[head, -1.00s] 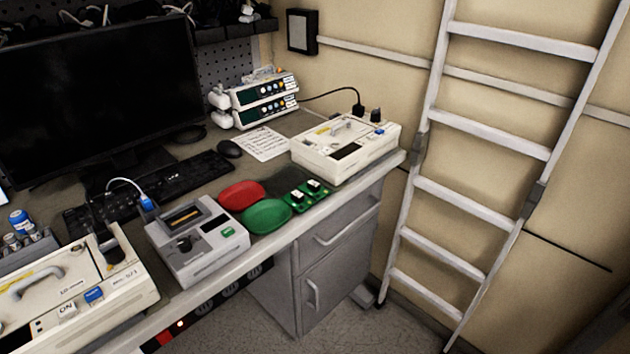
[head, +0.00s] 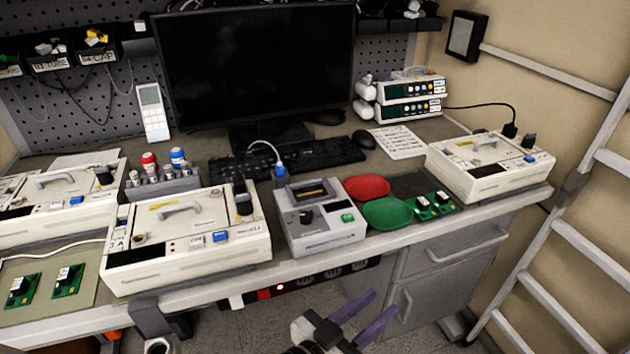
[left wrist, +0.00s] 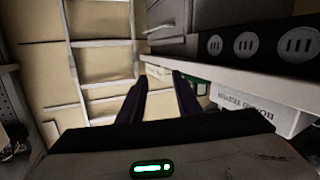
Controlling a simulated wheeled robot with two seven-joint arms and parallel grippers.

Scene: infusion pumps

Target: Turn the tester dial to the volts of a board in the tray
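The grey board tester (head: 325,237) stands near the bench's front edge, with a black dial (head: 306,217) on top and a green button. Its label also shows upside down in the left wrist view (left wrist: 245,112). I cannot read the dial's setting. Two green boards (head: 433,206) lie right of the green dish, and two more (head: 45,285) lie on a beige mat or tray at the far left. Their markings are too small to read. My left gripper (head: 386,301) is open and empty, low in front of the bench; its fingers stand apart in the left wrist view (left wrist: 158,92). My right gripper is not in view.
A red dish (head: 367,187) and a green dish (head: 388,213) lie right of the tester. White pump cases stand left (head: 180,265) and right (head: 490,182). A keyboard (head: 285,165) and monitor are behind. A ladder (head: 575,240) stands at the right.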

